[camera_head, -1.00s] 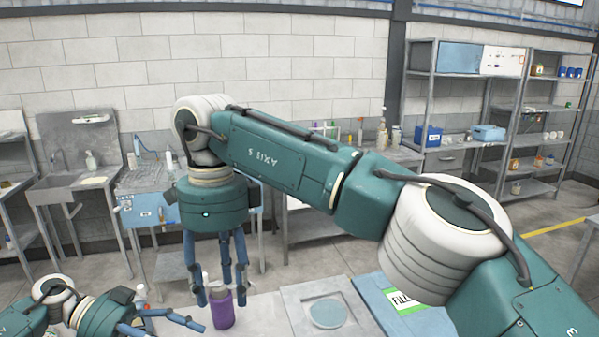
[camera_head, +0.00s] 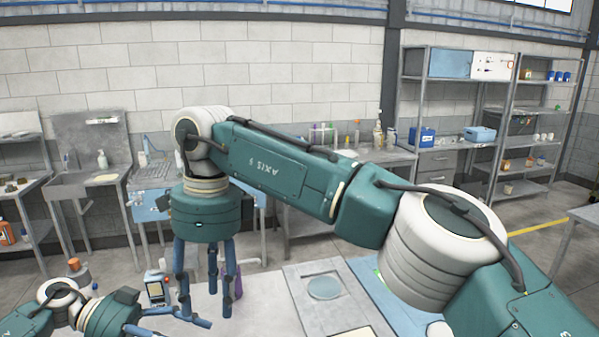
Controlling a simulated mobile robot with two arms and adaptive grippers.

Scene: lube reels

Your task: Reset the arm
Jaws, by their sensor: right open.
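My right gripper (camera_head: 203,300) hangs from the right arm, fingers pointing down and spread apart, with nothing seen held between them. A purple bottle (camera_head: 238,283) stands on the light worktop (camera_head: 262,312), just right of and partly behind these fingers. My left gripper (camera_head: 182,318) is low at the left and points right; whether its fingers are open or shut is unclear.
A small white and dark device (camera_head: 156,288) stands behind the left gripper. A grey plate with a pale blue disc (camera_head: 324,288) lies right of the purple bottle, beside a blue panel (camera_head: 378,290) partly hidden by my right arm. Sink, benches and shelves (camera_head: 460,120) line the wall.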

